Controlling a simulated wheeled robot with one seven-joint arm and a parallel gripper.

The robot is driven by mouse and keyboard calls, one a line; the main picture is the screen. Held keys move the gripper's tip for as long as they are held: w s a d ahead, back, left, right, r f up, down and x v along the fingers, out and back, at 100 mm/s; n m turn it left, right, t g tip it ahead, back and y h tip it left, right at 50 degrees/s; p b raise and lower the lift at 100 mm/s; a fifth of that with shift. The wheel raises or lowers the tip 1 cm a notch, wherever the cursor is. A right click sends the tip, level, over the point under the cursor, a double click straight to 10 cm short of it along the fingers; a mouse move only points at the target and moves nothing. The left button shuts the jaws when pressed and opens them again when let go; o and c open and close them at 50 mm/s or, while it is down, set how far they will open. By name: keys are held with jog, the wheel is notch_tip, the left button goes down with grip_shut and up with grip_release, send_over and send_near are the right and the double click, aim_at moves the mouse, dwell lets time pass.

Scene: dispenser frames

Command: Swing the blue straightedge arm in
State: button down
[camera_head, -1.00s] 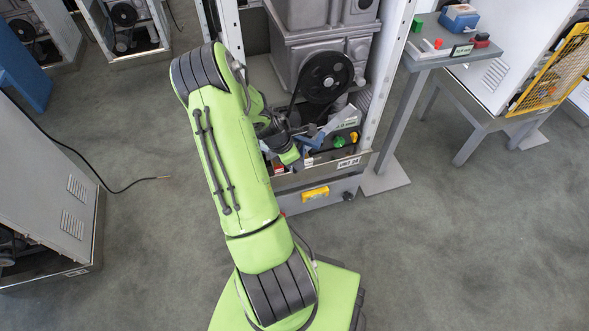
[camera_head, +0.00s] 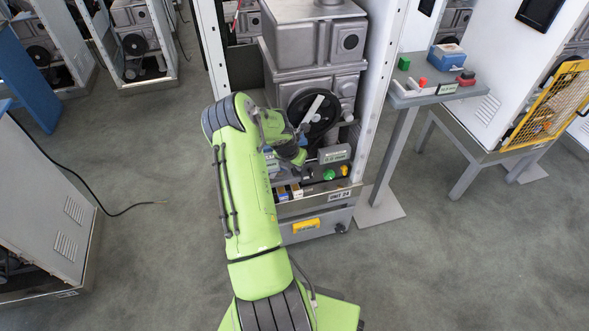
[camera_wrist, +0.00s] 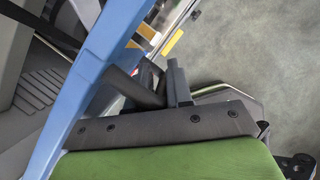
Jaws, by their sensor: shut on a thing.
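The blue straightedge arm (camera_wrist: 97,58) crosses the left of the wrist view as a long slanted bar. In the head view only a small blue patch shows beside my wrist; most of it is hidden. The exact contact is partly hidden. In the head view my gripper (camera_head: 300,142) is inside the open machine, just below the black pulley (camera_head: 325,119). A pale grey bar (camera_head: 312,108) lies across the pulley's face.
A small side table (camera_head: 415,95) stands to the right.

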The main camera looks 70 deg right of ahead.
jog(key=shift+s+d+r, duration=0.1)
jog(key=shift+d+r, duration=0.05)
jog(key=shift+d, duration=0.15)
jog(key=shift+d+r, duration=0.1)
jog(key=c, duration=1.1)
grip_release()
jog(key=shift+d, duration=0.1)
jog(key=shift+c, duration=0.2)
jog(key=p+v, duration=0.3)
jog(key=v, duration=1.2)
jog(key=shift+a+r, duration=0.2)
jog(key=shift+a, duration=0.15)
